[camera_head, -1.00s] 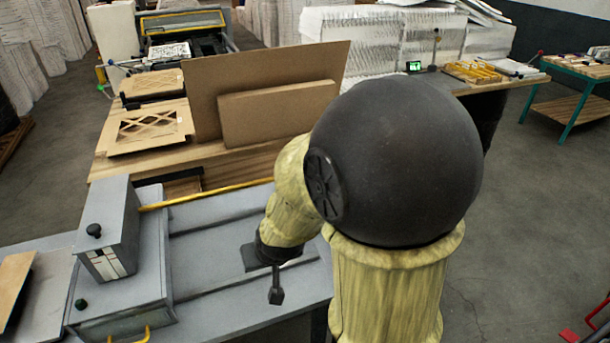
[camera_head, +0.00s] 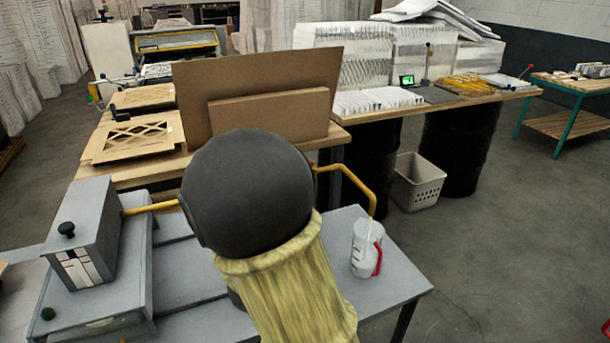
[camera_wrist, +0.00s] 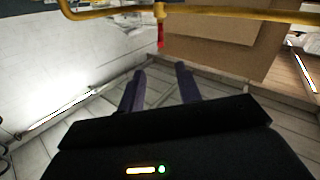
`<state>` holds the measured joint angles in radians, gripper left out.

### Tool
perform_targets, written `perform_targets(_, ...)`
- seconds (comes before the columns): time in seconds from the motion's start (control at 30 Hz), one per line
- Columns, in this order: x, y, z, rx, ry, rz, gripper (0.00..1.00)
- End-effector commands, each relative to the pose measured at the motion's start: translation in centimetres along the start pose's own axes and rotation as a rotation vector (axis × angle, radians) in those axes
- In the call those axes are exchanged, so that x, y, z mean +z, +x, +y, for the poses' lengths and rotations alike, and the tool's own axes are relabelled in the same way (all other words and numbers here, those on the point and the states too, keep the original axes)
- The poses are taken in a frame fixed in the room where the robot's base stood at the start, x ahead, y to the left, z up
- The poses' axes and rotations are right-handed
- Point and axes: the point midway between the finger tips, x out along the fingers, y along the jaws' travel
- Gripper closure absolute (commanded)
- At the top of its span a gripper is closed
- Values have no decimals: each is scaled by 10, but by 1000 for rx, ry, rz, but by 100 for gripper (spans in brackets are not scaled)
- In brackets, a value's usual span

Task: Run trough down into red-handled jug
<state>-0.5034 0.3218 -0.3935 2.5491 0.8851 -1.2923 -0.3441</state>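The clear jug (camera_head: 362,258) with a red handle stands upright on the right part of the grey table; a thin pale strip shows at its top. A yellow bar (camera_head: 345,172) runs from the grey box, behind my arm, and bends down near the jug. I cannot tell which part is the trough. In the wrist view, the yellow bar (camera_wrist: 110,13) crosses the top, with a red-tipped piece (camera_wrist: 161,35) hanging from it beyond my fingers. My gripper (camera_wrist: 161,75) is open, with nothing visible between its fingers. My arm hides it in the head view.
The grey box (camera_head: 85,235) with black knobs stands at the left of the grey table (camera_head: 395,285). Brown boards (camera_head: 255,85) stand on the wooden bench behind. A pale basket (camera_head: 418,185) sits on the floor beside black drums.

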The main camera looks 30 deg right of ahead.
Motion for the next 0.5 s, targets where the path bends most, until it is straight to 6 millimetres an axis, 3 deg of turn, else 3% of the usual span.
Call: perform_targets(0.5,-5,10,0,-1,-5,-2,66)
